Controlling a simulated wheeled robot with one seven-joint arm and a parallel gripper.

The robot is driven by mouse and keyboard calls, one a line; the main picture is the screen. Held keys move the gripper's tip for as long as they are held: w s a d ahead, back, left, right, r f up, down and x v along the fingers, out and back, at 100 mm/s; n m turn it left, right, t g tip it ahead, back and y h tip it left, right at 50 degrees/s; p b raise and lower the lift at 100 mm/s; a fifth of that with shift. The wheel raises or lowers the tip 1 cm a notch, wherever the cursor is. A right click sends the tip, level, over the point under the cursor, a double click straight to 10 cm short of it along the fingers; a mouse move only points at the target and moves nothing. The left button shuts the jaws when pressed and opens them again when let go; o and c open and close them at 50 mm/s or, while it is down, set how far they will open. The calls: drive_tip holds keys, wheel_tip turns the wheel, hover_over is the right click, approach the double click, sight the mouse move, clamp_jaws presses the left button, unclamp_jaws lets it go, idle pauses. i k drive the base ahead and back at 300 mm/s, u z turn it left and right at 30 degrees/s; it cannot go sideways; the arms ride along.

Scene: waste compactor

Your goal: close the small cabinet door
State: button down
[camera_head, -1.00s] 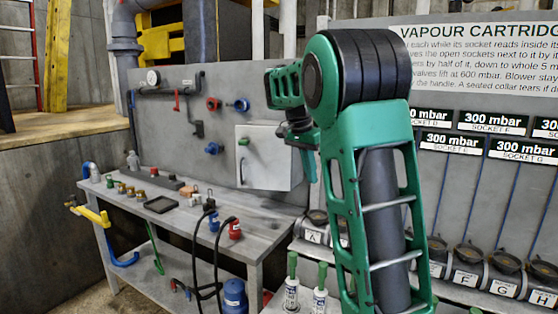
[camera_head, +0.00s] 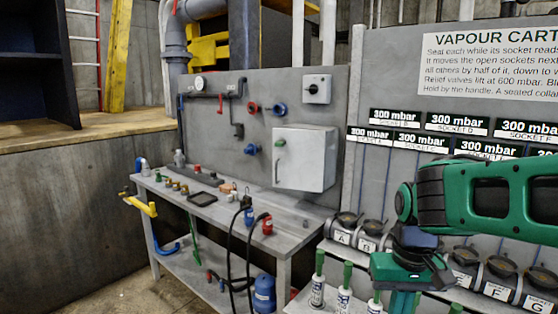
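The small cabinet (camera_head: 304,160) is a pale grey box on the upright grey panel above the workbench. My gripper (camera_head: 402,298) hangs down at the lower right, well apart from the cabinet and in front of the socket shelf. Its fingers are small and partly cut off by the lower edge, so their opening is unclear.
The workbench (camera_head: 222,208) below the cabinet bears small fittings, a dark tray (camera_head: 202,199) and black cables with a red plug (camera_head: 267,226). Green-topped cartridges (camera_head: 318,285) stand close to my gripper. Labelled sockets (camera_head: 343,226) line the shelf. A yellow pipe (camera_head: 142,205) sticks out at the bench's left.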

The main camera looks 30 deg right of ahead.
sight(299, 165)
drive_tip(key=z, duration=0.05)
drive_tip(key=k, duration=0.25)
drive_tip(key=u, duration=0.65)
drive_tip(key=i, duration=1.9)
drive_tip(key=z, duration=0.8)
